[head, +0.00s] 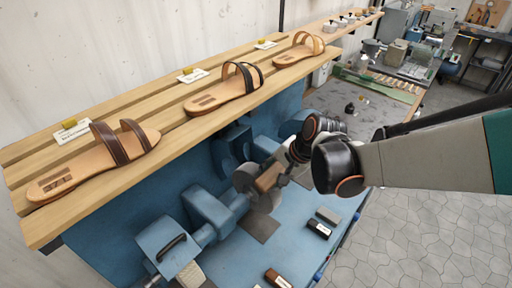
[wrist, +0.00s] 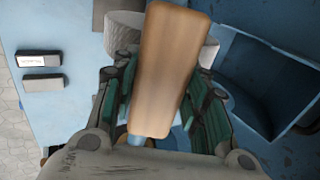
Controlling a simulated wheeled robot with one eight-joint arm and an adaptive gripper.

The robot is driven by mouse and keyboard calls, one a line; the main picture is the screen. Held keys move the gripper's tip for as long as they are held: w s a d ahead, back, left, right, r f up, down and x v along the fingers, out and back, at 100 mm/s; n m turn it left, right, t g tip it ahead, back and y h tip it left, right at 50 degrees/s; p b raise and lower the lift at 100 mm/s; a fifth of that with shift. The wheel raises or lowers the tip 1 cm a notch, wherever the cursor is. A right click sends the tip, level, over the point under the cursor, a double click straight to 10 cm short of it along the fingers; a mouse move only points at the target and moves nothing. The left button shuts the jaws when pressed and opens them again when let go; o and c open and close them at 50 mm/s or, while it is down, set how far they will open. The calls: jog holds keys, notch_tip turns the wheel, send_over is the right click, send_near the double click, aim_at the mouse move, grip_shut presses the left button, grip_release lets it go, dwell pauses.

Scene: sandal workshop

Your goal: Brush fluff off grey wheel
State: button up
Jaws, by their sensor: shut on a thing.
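My gripper (head: 282,168) is shut on a wooden-backed brush (head: 270,179), and the brush lies lengthwise between the fingers in the wrist view (wrist: 163,65). A grey wheel (head: 243,177) sits on the blue machine below the shelf. In the wrist view the pale wheel (wrist: 204,50) shows on both sides of the brush, which covers its middle. The brush is right at the wheel, but I cannot tell whether its bristles touch. The bristles are hidden, and I cannot make out any fluff.
A slatted wooden shelf (head: 50,222) with several sandals overhangs the blue machine (head: 208,212). On the blue bench lie a grey block (head: 328,215), a dark labelled block (head: 318,229) and a brown block (head: 278,278). Tiled floor (head: 430,240) is clear at the right.

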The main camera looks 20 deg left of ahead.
aim_at(266, 181)
jog(key=shift+w+d+b, duration=0.25)
jog(key=shift+w+b, duration=0.05)
jog(key=shift+w, duration=0.7)
jog(key=shift+s+a+b, duration=0.15)
jog(key=shift+s+a, duration=0.15)
jog(key=shift+s, duration=0.75)
jog(key=shift+s+a+b, duration=0.1)
jog(key=shift+s+a, duration=0.15)
jog(key=shift+s, duration=0.85)
jog(key=shift+s+a+b, duration=0.15)
jog(key=shift+s+a, duration=0.15)
jog(key=shift+s, duration=0.75)
jog(key=shift+p+v, duration=1.9)
jog(key=shift+v, duration=1.2)
jog(key=shift+w+r, duration=0.1)
jog(key=p+v, duration=0.2)
jog(key=shift+d+r, duration=0.25)
jog(key=shift+r, duration=0.05)
